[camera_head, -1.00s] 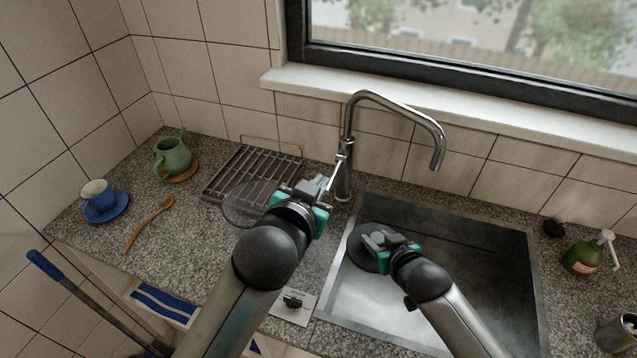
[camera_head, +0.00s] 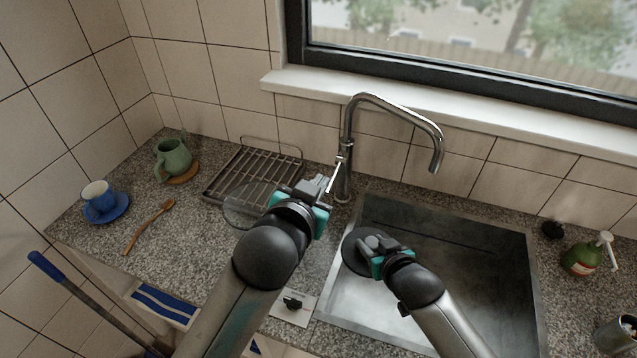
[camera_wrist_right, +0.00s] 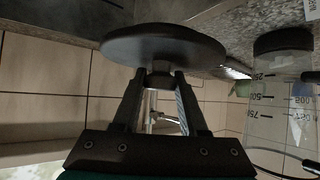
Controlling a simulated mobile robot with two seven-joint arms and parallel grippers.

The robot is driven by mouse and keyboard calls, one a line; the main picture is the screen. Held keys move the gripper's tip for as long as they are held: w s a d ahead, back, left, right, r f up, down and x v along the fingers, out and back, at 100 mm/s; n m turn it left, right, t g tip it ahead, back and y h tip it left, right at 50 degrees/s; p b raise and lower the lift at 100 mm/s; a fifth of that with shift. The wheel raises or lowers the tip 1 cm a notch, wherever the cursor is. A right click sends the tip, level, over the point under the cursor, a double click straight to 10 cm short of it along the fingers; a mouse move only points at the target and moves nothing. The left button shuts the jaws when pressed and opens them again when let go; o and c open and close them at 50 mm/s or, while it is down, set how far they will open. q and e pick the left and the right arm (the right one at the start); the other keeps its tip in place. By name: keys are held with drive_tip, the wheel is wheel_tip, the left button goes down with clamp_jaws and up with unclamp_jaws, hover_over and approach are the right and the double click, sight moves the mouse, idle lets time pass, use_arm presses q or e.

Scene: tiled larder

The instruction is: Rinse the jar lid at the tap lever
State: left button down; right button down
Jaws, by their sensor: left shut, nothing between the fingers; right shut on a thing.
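The jar lid (camera_head: 353,252), a dark round disc with a knob, is held over the left part of the sink. My right gripper (camera_head: 372,243) is shut on its knob; the lid (camera_wrist_right: 163,43) also shows in the right wrist view, gripped between the fingertips (camera_wrist_right: 161,78). The chrome tap (camera_head: 347,135) rises behind the sink, its spout end right of and beyond the lid. The thin tap lever (camera_head: 334,177) is at its lower left side. My left gripper (camera_head: 323,184) is shut and empty right beside the lever; I cannot tell whether they touch. No water shows at the spout.
A clear measuring jar (camera_head: 238,207) stands left of my left gripper, by the wire rack (camera_head: 225,185). A green jug (camera_head: 174,157), blue cup (camera_head: 97,195) and wooden spoon (camera_head: 146,229) are further left. A green soap bottle (camera_head: 581,257) stands right of the sink (camera_head: 480,235).

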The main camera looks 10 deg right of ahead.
sight(357, 258)
idle(0.5)
drive_tip(key=a+r+p, duration=0.1)
drive_tip(key=p, duration=0.1)
drive_tip(key=s+a+r+p, duration=0.1)
drive_tip(key=a+r+p, duration=0.1)
drive_tip(key=shift+s+a+r+p, duration=0.15)
drive_tip(key=shift+a+p, duration=0.05)
drive_tip(key=shift+p, duration=0.1)
drive_tip(key=shift+s+a+r+p, duration=0.25)
drive_tip(key=shift+a+r+p, duration=0.15)
drive_tip(key=shift+a+p, duration=0.2)
drive_tip(key=shift+s+f, duration=0.1)
idle(0.6)
